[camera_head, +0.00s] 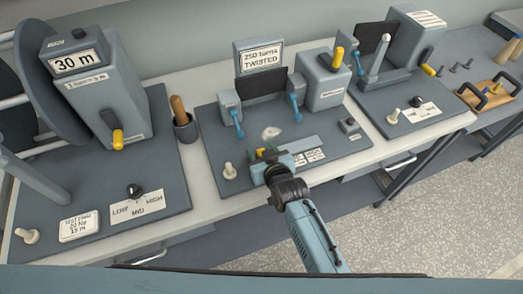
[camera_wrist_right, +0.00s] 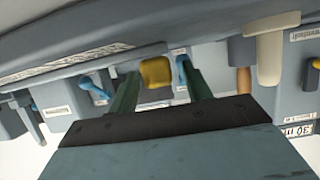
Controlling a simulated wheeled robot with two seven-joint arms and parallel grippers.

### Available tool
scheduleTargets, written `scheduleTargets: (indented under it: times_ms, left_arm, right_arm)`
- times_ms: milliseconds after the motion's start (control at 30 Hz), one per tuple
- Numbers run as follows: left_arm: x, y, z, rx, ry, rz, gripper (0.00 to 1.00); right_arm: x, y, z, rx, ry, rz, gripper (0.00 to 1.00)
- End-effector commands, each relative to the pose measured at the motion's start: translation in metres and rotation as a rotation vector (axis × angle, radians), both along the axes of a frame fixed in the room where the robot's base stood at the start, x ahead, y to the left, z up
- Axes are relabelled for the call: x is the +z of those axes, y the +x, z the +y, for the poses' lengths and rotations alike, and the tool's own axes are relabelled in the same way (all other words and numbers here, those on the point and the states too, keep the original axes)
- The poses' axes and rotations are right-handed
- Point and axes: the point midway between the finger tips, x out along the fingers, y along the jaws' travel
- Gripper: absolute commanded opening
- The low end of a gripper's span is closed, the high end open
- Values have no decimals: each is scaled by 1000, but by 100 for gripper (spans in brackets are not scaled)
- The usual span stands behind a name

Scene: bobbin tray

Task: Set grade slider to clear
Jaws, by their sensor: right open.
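The grade slider appears to be the small yellow knob (camera_head: 259,153) at the front of the middle machine. My right gripper covers most of its track, and the label (camera_head: 308,157) beside it is too small to read. In the right wrist view a yellow block (camera_wrist_right: 156,72), probably this knob, shows between the two green fingers. My right gripper (camera_head: 266,155) is open around the knob, with a gap visible beside at least one finger. The left gripper is not in view.
The middle machine (camera_head: 215,150) has blue levers, a yellow-handled lever (camera_head: 337,58) and a cream knob (camera_head: 229,171). Left is a 30 m machine with a LOW/MID/HIGH dial (camera_head: 134,191) and a wooden-handled tool in a cup (camera_head: 185,127). Right are another machine and a wooden tray (camera_head: 464,94).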

Motion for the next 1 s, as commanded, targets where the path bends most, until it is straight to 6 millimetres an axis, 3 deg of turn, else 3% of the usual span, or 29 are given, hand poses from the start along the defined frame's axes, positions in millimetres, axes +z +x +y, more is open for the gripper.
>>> scheduleTargets:
  times_ms: [267,800,1000]
  left_arm:
    - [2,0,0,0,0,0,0]
    - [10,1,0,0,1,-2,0]
    - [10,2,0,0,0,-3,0]
  right_arm:
    - [4,-8,-4,0,0,0,49]
    - [40,-90,-38,0,0,1,49]
    - [49,-109,-46,0,0,0,49]
